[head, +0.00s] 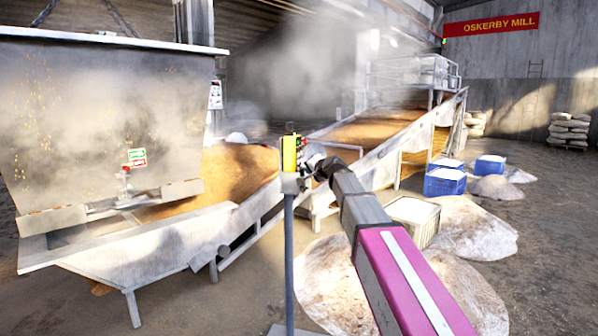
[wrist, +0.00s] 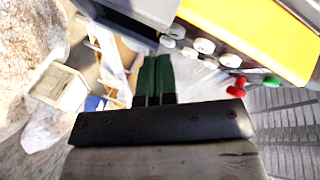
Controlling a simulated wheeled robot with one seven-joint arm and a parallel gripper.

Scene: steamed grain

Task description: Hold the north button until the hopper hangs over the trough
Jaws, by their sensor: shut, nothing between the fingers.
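The hopper (head: 80,125), a large grey metal bin with chains above, fills the left of the head view. Its lower end overlaps the near end of the trough (head: 165,245), a pale metal channel holding brown grain. A yellow button box (head: 289,153) stands on a grey post; it also shows in the wrist view (wrist: 262,30) with several pale round buttons (wrist: 203,46). I cannot tell which button is north. My gripper (head: 308,165) is beside the box. Its green fingers (wrist: 153,62) are shut and empty, close to the buttons; contact is unclear.
Red (wrist: 237,84) and green (wrist: 271,80) knobs stick out from the box. Pale heaps (head: 335,285), a white-topped crate (head: 412,218) and blue bins (head: 445,180) stand to the right. Steam blurs the back. Sacks (head: 569,133) lie by the far wall.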

